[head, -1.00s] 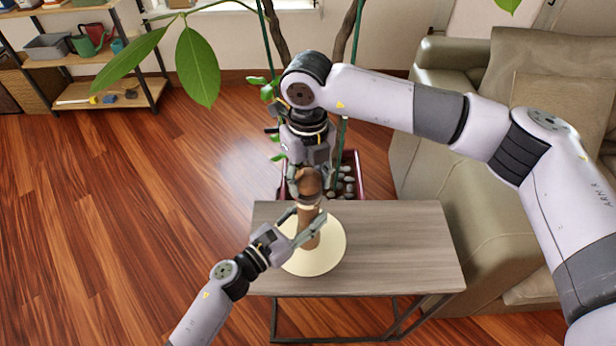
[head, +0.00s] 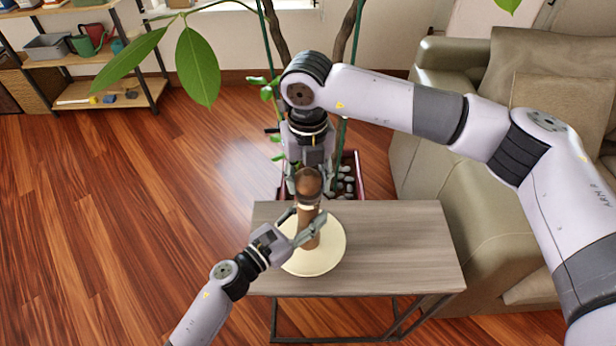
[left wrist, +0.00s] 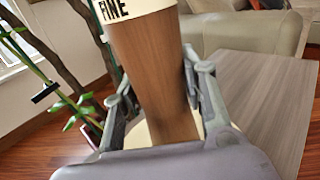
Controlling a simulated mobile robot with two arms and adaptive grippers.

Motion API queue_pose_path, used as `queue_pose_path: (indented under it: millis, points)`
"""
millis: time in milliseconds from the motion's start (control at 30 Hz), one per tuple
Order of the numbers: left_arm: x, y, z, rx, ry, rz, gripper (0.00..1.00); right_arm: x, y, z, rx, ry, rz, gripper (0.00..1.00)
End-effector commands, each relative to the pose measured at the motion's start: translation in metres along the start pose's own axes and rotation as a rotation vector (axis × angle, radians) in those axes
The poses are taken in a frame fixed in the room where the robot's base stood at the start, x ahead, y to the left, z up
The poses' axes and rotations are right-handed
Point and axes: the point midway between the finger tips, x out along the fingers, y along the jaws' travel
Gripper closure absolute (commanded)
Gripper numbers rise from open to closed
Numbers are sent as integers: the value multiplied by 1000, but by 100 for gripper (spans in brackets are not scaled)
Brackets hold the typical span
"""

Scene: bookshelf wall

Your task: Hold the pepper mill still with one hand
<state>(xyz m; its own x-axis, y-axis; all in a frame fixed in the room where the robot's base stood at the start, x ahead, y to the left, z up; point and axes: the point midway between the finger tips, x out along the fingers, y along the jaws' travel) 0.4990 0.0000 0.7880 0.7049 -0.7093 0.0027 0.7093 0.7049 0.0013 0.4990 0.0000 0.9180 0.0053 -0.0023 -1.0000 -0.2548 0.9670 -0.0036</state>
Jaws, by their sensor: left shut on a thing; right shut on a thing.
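The pepper mill (head: 309,229) is a brown wooden cylinder with a darker rounded top and a pale band. It stands upright on a round cream mat (head: 318,263) on the small table. My left gripper (head: 301,230) is shut around the mill's body from the lower left. In the left wrist view the mill's wooden body (left wrist: 150,75) sits between the fingers, with a cream band lettered "FINE" above. My right gripper (head: 307,178) comes down from above and is shut on the mill's rounded top. Its fingers are partly hidden by that top.
The grey wooden table (head: 405,245) has free room to the right of the mat. A green-grey sofa (head: 455,180) stands close on the right. A potted plant (head: 350,180) with stones is right behind the table. A shelf (head: 110,95) stands far left.

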Motion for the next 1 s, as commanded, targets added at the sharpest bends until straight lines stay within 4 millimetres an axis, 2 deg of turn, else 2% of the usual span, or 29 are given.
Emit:
queue_pose_path:
  millis: [33,333,667,833,1000]
  points:
    - [-2,3,-6,-2,12,9,99,0,2,-2,-6,5,4,56]
    - [-2,1,-6,-2,12,5,99,0,1,-1,-3,3,2,36]
    - [-2,0,-6,-3,12,3,99,-2,0,0,-2,1,1,36]
    - [-2,0,-6,-4,12,2,99,-22,1,0,-3,-3,1,36]
    - [-2,0,-7,-5,12,2,99,-58,1,0,-4,-3,0,36]
